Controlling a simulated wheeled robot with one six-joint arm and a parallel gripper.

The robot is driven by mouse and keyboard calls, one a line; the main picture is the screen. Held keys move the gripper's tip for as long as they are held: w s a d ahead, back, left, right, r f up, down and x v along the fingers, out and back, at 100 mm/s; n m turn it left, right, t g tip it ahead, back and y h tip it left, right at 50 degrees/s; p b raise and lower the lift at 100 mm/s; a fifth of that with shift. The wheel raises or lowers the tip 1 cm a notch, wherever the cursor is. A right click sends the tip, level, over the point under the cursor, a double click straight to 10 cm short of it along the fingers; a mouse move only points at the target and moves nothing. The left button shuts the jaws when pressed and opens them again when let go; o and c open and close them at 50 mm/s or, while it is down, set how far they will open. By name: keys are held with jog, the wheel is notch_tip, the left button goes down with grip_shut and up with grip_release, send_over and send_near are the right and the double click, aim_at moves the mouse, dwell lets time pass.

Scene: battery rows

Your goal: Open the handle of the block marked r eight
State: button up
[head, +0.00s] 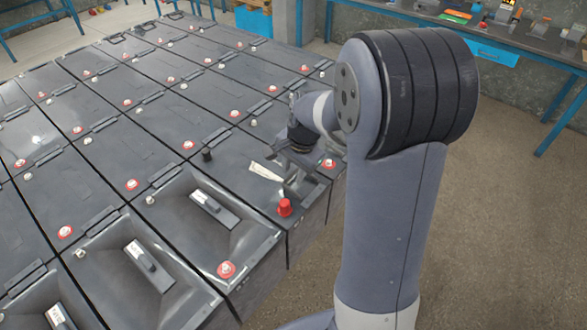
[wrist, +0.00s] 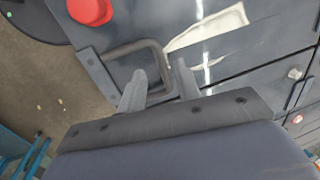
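My gripper (head: 291,178) is low over the near right corner of a dark grey battery block (head: 236,180). In the wrist view the two fingers (wrist: 160,68) stand apart. A dark grey loop handle (wrist: 124,50) lies ahead of them. One finger tip is inside the loop and the other is just outside its right bar, so the bar passes between them. I cannot tell whether either finger touches it. The block carries a red cap (head: 284,207), a black cap (head: 206,155) and a torn white label (head: 265,172). No r eight marking is readable.
Rows of similar blocks (head: 150,60) with red and white terminals fill the left. Nearer blocks have sunken tops with labelled grey bars (head: 213,207). Bare floor (head: 500,220) lies to the right. A blue-edged bench (head: 480,35) with tools stands at the back.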

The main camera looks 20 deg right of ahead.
jog(key=shift+w+f, duration=0.3)
jog(key=shift+w, duration=0.05)
jog(key=shift+s, duration=0.1)
grip_shut()
